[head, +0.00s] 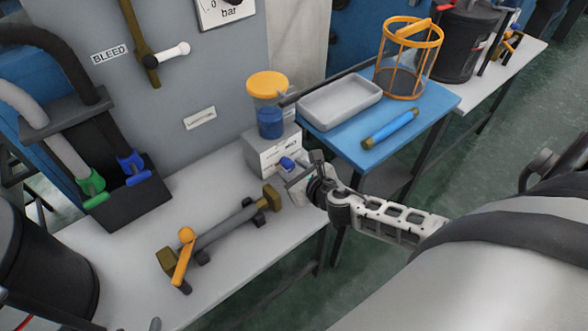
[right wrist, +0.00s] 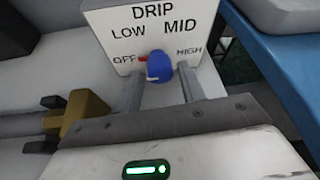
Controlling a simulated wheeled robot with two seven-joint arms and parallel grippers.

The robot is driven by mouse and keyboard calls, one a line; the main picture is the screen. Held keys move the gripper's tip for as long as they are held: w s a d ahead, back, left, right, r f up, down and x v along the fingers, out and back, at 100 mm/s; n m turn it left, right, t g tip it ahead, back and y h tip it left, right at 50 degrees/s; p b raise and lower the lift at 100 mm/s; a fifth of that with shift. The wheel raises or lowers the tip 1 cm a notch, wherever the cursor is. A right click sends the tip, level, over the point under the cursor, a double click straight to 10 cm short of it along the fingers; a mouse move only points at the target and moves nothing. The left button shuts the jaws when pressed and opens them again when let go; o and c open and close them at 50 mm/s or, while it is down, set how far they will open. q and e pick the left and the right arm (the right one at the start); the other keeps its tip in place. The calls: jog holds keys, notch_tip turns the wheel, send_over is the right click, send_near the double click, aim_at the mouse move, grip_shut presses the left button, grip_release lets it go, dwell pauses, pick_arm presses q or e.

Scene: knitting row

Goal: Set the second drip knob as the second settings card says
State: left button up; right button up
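The drip box (right wrist: 120,32) stands upright in the right wrist view, with a face marked DRIP, OFF, LOW, MID and HIGH. Its blue knob (right wrist: 158,67) sits low on the face, with a red mark (right wrist: 143,58) beside OFF. In the head view the box (head: 272,152) is under a jar, and the blue knob (head: 287,163) shows at its front. My right gripper (right wrist: 160,88) is open, its fingers either side of the knob with gaps. It also shows in the head view (head: 293,172). No settings card is readable. My left gripper is not in view.
A jar with a yellow lid (head: 268,88) stands on the box. A blue table (head: 348,148) to the right holds a grey tray (head: 340,100), a blue-and-yellow rod (head: 390,129) and an orange cage (head: 409,60). A grey bar fixture (head: 225,230) lies on the bench. A small label (head: 200,118) is unreadable.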

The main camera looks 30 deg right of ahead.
jog(key=c, duration=0.6)
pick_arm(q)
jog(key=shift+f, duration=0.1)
pick_arm(e)
jog(key=shift+d, duration=0.1)
jog(key=shift+m+y, duration=0.6)
jog(key=shift+m, duration=0.2)
jog(key=m+y+b, duration=0.1)
jog(key=m+y, duration=0.1)
jog(key=m, duration=0.1)
jog(key=shift+d+f+b, duration=0.2)
jog(key=shift+b, duration=0.15)
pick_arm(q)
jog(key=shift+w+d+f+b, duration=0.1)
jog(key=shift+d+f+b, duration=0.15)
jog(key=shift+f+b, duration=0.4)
pick_arm(e)
jog(key=shift+m+y, duration=0.6)
jog(key=shift+m, duration=0.3)
pick_arm(q)
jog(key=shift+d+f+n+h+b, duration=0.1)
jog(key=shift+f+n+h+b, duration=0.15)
jog(key=shift+b, duration=0.4)
pick_arm(e)
jog(key=shift+d+m+y, duration=0.1)
jog(key=shift+m+y, duration=0.5)
jog(key=shift+m, duration=0.3)
jog(key=shift+r, duration=0.1)
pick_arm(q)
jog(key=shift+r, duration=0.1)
